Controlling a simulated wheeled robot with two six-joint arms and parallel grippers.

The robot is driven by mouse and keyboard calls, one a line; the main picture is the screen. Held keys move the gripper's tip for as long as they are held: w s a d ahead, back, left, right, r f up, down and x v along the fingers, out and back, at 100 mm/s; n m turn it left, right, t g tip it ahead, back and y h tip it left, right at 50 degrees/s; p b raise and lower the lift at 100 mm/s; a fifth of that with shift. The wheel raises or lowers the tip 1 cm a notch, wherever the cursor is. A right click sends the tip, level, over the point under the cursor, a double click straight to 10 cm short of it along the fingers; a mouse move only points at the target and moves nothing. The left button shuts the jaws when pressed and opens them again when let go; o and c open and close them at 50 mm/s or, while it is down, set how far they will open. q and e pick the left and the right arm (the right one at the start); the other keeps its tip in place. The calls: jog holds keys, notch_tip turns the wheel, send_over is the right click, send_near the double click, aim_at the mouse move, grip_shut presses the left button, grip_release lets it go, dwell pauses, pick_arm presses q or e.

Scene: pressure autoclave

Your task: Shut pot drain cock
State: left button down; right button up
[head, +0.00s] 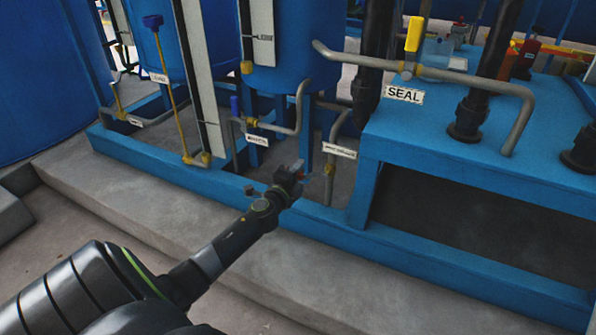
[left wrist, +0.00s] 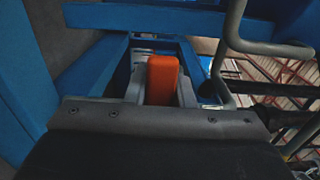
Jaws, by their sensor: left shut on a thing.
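My left gripper (head: 293,178) reaches in from the lower left to the low pipework under the blue vessel. In the left wrist view, an orange-red cock handle (left wrist: 162,80) sits between its two fingers, which are shut on it. In the head view the gripper mostly hides this handle. A grey pipe with a brass-coloured valve body (head: 329,170) stands just right of the fingertips, below a small white label (head: 339,150) that is too small to read surely. The handle's angle to its pipe cannot be told. My right gripper is not in view.
A blue frame rail (head: 230,185) runs under the gripper. To the right is a blue bench (head: 450,150) with a SEAL label (head: 404,94) and a yellow-handled valve (head: 414,35). Another valve with a blue handle (head: 234,106) stands to the left. The concrete step (head: 150,215) in front is clear.

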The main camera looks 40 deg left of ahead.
pick_arm(q)
jog(key=c, duration=1.2)
grip_release()
jog(key=shift+c, duration=0.2)
jog(key=shift+s, duration=0.15)
jog(key=v, duration=1.7)
jog(key=shift+d+p, duration=0.2)
jog(key=shift+p, duration=0.15)
jog(key=shift+r, duration=0.1)
